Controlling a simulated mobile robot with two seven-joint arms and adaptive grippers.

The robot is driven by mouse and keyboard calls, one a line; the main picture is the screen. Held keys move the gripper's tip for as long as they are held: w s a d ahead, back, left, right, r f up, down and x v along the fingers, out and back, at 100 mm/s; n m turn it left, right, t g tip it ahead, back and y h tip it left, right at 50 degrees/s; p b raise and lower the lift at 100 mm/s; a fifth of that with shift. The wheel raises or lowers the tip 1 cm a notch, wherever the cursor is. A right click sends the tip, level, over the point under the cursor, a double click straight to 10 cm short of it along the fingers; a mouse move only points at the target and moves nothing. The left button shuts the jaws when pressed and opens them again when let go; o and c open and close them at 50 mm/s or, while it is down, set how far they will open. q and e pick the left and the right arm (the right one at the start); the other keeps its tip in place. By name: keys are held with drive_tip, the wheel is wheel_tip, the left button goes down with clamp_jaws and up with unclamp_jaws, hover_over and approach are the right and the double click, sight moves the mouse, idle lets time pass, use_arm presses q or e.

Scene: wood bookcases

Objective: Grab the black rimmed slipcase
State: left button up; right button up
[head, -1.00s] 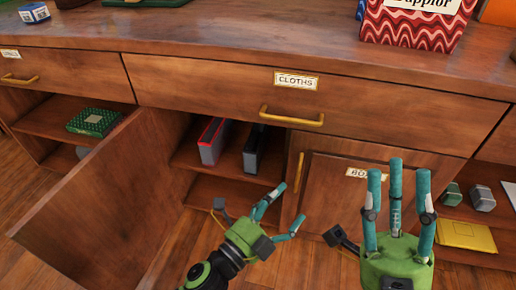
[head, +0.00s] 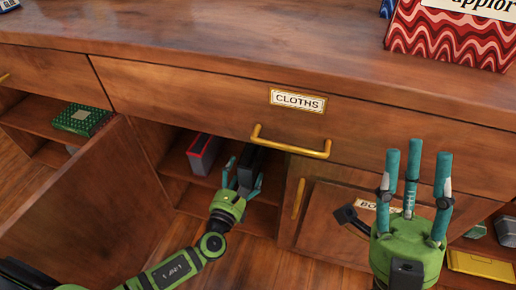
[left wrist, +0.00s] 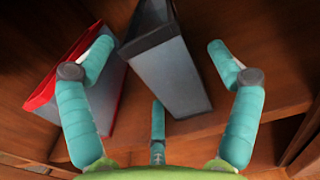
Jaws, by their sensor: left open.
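The black-rimmed slipcase (head: 250,160) stands in the open cabinet compartment below the CLOTHS drawer, partly hidden by my left gripper. In the left wrist view the slipcase (left wrist: 168,75) shows grey sides and a black rim, and looks tilted. My left gripper (head: 243,180) is open at its front. In the left wrist view the gripper (left wrist: 160,48) has a finger on each side of the slipcase, with a gap on the right; the third finger is below it. My right gripper (head: 417,158) is open and empty in front of the cabinet, to the right.
A red-rimmed slipcase (head: 203,153) stands just left of the black-rimmed one, close to my left finger in the left wrist view (left wrist: 65,75). The open door (head: 95,205) is at the left. The drawer handle (head: 290,145) juts out above.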

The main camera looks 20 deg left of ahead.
sight(248, 160)
use_arm(q)
drive_tip(key=w+b, duration=0.1)
drive_tip(key=w, duration=0.4)
drive_tip(key=shift+w+d, duration=0.1)
drive_tip(key=shift+w, duration=0.1)
drive_tip(key=c, duration=1.3)
